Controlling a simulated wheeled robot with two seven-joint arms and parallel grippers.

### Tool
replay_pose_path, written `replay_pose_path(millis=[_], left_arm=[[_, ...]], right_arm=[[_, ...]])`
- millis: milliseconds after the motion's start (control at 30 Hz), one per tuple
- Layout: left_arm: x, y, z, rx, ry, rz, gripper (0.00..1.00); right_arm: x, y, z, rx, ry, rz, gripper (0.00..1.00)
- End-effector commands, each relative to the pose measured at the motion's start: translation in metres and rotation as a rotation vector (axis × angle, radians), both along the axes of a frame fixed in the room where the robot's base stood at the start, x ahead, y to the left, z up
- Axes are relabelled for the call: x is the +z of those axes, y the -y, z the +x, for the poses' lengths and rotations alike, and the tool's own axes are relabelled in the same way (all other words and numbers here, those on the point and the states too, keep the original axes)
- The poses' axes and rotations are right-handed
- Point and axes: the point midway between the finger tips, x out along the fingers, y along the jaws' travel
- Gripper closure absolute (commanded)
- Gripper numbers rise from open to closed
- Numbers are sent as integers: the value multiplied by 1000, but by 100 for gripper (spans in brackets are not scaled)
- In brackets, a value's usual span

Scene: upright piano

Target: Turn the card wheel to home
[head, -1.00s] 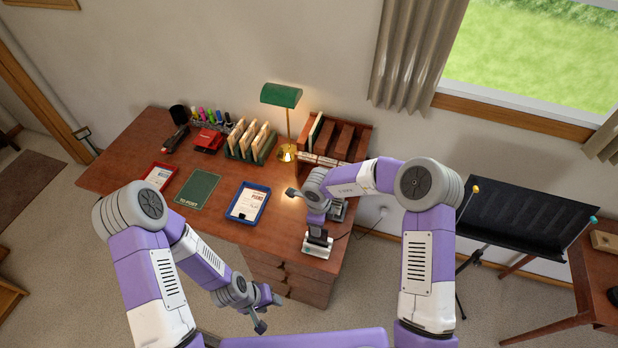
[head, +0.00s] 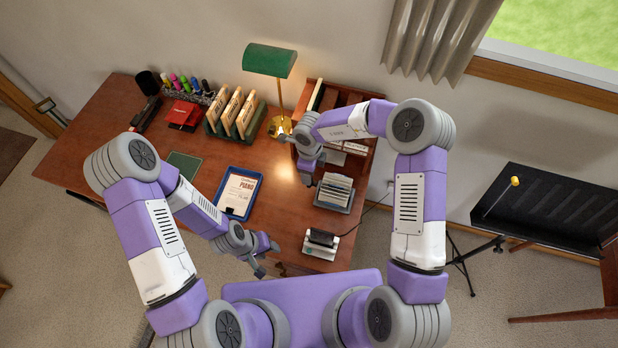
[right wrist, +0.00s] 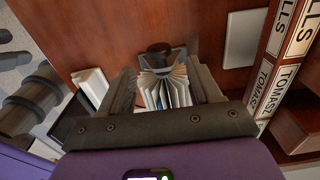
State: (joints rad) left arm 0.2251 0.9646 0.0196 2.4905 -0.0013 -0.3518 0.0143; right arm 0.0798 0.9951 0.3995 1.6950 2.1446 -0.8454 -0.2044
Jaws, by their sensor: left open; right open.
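The card wheel (head: 335,190) stands on the right part of the desk, a fan of pale cards in a grey holder. In the right wrist view its cards (right wrist: 166,90) spread upright between my fingers, with a dark rounded part just beyond them. My right gripper (head: 308,178) is left of the card wheel in the head view. It is open (right wrist: 165,95); I cannot tell whether its fingers touch the wheel. My left gripper (head: 264,260) is open and empty at the desk's front edge.
A black and white device (head: 320,243) stands in front of the card wheel. A blue tray (head: 258,178) with a paper lies to the left. A wooden shelf with binders (right wrist: 275,75), a green lamp (head: 270,60) and a card rack (head: 210,128) stand behind.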

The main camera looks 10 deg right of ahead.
Motion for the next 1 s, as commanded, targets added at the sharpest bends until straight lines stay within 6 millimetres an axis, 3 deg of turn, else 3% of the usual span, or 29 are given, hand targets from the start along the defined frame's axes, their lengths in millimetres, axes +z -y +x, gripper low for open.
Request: replay_pose_path(millis=[433, 833, 1000], left_arm=[[-10, 0, 0, 0, 0, 0, 55], [-11, 0, 0, 0, 0, 0, 55], [-11, 0, 0, 0, 0, 0, 55]], right_arm=[[-63, 0, -1, 0, -2, 0, 37], [-72, 0, 0, 0, 0, 0, 37], [-72, 0, 0, 0, 0, 0, 61]])
